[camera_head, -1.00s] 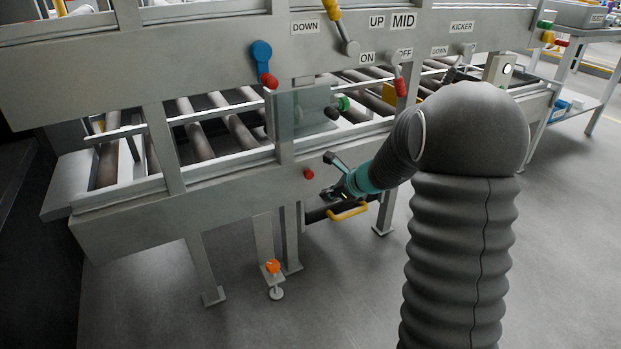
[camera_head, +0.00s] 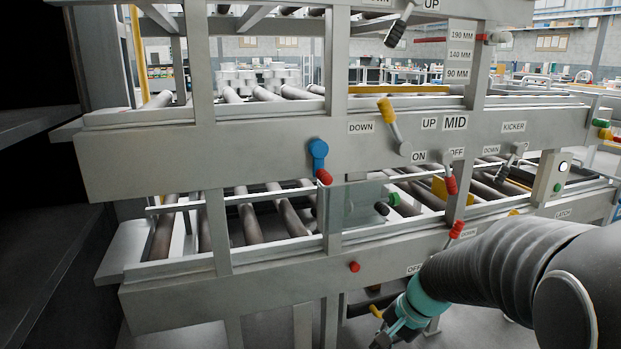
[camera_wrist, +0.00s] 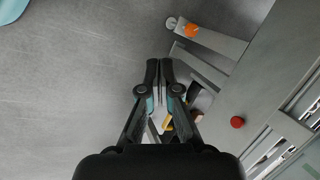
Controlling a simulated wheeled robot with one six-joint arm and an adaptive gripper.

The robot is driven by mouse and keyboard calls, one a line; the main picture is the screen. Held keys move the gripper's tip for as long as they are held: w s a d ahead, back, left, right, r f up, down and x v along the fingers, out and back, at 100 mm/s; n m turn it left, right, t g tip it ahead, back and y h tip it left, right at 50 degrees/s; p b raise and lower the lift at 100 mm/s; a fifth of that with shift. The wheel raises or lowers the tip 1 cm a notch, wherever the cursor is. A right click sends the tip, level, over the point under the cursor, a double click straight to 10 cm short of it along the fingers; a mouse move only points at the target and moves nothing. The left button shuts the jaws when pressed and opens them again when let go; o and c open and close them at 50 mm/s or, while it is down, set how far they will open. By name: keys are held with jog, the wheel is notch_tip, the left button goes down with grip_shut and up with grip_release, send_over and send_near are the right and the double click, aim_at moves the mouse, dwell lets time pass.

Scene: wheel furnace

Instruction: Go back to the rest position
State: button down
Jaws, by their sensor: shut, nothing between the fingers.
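My gripper (camera_wrist: 159,68) is shut and empty in the wrist view, its two dark fingers together above the grey floor. In the head view my gripper (camera_head: 388,336) is partly cut off by the bottom edge, in front of the lower frame of the roller machine (camera_head: 240,150). My grey sleeved arm with a teal wrist comes in from the right and hides part of the machine's lower right side. No contact between gripper and machine can be made out.
The machine front carries a blue lever with red tip (camera_head: 318,158), a yellow lever (camera_head: 388,112) and a red button (camera_head: 354,267). In the wrist view an orange knob (camera_wrist: 191,31) sits on a machine foot. Open floor (camera_wrist: 65,90) lies to the left there.

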jog(key=s+d+r+n+t+h+p, duration=0.1)
jog(key=s+r+n+t+h+p, duration=0.2)
jog(key=s+r, duration=1.5)
jog(key=r+n+h+p, duration=0.1)
jog(key=n+p, duration=0.2)
jog(key=n, duration=0.2)
jog(key=shift+n+p, duration=0.3)
jog(key=shift+p, duration=0.05)
jog(key=shift+d+r, duration=0.1)
